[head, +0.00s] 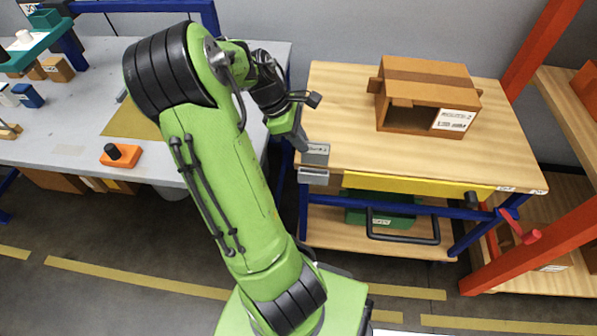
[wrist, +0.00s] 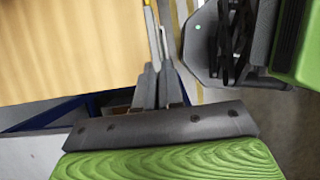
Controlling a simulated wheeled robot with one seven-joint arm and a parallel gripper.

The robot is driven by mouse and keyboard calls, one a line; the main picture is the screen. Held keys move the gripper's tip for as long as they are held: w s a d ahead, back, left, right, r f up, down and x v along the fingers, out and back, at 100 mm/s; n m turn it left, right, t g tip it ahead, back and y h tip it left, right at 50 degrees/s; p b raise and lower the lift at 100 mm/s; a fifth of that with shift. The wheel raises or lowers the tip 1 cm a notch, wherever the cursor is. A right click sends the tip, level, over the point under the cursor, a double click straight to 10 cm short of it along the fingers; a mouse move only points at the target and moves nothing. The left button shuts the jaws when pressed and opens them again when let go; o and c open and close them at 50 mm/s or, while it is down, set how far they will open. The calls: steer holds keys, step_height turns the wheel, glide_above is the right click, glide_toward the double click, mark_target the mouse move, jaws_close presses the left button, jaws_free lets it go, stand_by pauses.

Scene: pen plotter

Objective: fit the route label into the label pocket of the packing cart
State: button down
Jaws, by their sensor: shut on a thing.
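The packing cart has a wooden top (head: 340,120) with a blue frame and a yellow front edge. My gripper (head: 303,146) is at the cart's front left corner, with its grey fingers closed. They hold a small grey plate with a dark printed line, apparently the route label (head: 316,149). Just below it is a pale grey holder, apparently the label pocket (head: 313,177), at the corner. I cannot tell whether the label's lower edge is inside it. In the wrist view my closed fingers (wrist: 159,72) point at a thin strip seen edge-on beside the wooden top.
An open cardboard box (head: 425,92) stands on the cart top at the back. A grey workbench (head: 60,130) with an orange block (head: 120,155) is at left. A red-framed rack (head: 540,245) is at right. The cart top's front middle is clear.

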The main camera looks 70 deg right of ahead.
step_height(320, 180, down, 8)
steer(key=b, duration=0.3)
steer(key=shift+r, duration=0.25)
steer(key=c, duration=1.3)
jaws_free()
steer(key=shift+o, duration=0.2)
steer(key=p+v, duration=0.5)
steer(key=v, duration=0.7)
steer(key=shift+w, duration=0.1)
